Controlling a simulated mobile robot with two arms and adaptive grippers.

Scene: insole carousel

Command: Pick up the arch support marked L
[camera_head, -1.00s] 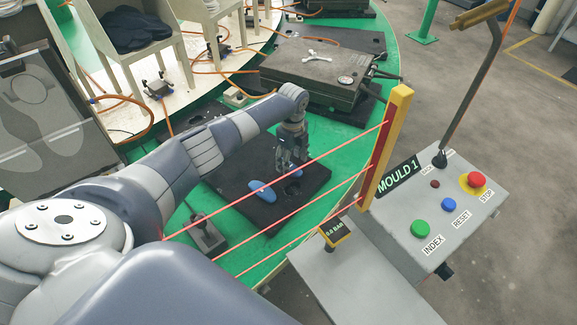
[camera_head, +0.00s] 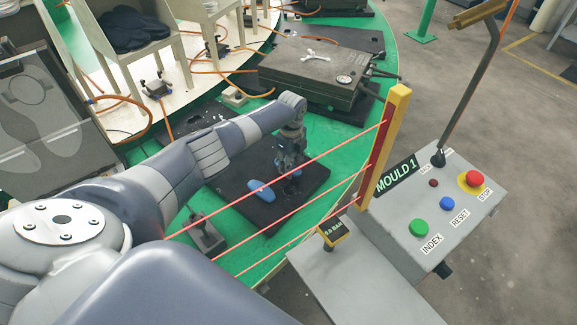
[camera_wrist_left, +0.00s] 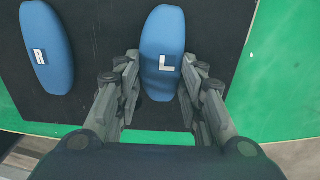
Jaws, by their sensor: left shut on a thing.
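The blue arch support marked L (camera_wrist_left: 163,40) lies on a black plate (camera_wrist_left: 225,45) in the left wrist view. My left gripper (camera_wrist_left: 160,88) is shut on it, one finger at each long side near its lower end. In the head view the left gripper (camera_head: 288,168) points down at the plate (camera_head: 268,210), and its fingers largely hide that support. A second blue support, marked R (camera_wrist_left: 48,48), lies to the left; it also shows in the head view (camera_head: 261,190). My right gripper is not in view.
Red beams cross in front of the plate from a yellow post (camera_head: 388,140). A grey control box (camera_head: 440,215) with green, blue and red buttons stands at the right. A closed grey mould (camera_head: 315,70) sits behind on the green table (camera_head: 345,125).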

